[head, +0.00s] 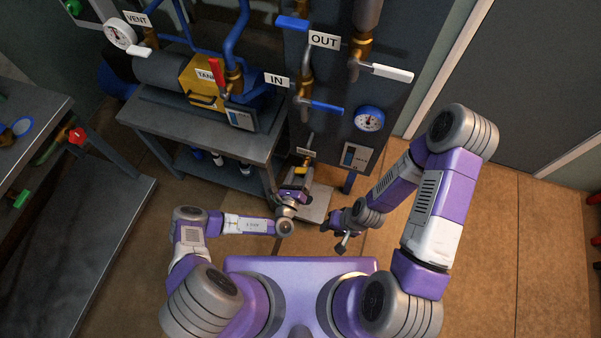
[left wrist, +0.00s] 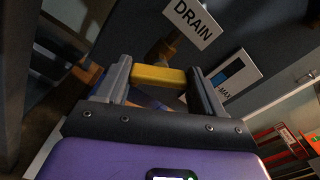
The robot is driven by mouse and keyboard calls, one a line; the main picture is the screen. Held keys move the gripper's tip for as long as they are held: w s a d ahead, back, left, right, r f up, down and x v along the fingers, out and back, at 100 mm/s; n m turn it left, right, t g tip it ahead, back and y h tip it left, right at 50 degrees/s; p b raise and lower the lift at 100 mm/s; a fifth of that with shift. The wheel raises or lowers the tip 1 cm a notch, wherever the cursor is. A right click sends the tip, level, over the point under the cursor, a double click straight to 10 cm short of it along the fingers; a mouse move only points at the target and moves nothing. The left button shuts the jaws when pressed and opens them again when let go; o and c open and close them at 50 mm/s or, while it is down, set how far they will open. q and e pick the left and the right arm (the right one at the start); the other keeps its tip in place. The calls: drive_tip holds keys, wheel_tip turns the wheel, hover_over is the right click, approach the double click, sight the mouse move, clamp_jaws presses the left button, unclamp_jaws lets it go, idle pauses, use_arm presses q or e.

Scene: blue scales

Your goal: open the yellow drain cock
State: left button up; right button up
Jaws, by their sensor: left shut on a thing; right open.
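The yellow drain cock (head: 300,171) is low on the wall pipework, below the small DRAIN sign (head: 306,153). In the left wrist view its yellow handle (left wrist: 158,76) lies crosswise between my two fingers, with the DRAIN sign (left wrist: 194,20) just above. My left gripper (head: 295,184) is shut on this handle and hides part of it in the head view. The valve body and the pipe outlet are mostly hidden. My right gripper (head: 333,237) is open and empty, lower and to the right, apart from the cock.
A grey bench (head: 140,107) with the tank stands left of the cock. Above are the blue IN lever (head: 327,107), a white lever (head: 392,72) and a blue gauge (head: 369,119). A placard (head: 355,157) hangs right of the cock. The floor (head: 480,240) at right is clear.

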use_arm(q)
drive_tip(key=n, duration=1.1)
drive_tip(key=shift+f+n+b, duration=0.2)
drive_tip(key=shift+n+b, duration=0.1)
drive_tip(key=shift+n, duration=0.1)
idle(0.3)
drive_tip(key=o, duration=1)
drive_tip(key=shift+o, duration=0.2)
drive_tip(key=p+v, duration=0.1)
drive_tip(key=v, duration=0.6)
drive_tip(key=shift+s+p, duration=0.25)
drive_tip(key=shift+p, duration=0.15)
drive_tip(key=shift+a+r, duration=0.1)
drive_tip(key=shift+r, duration=0.05)
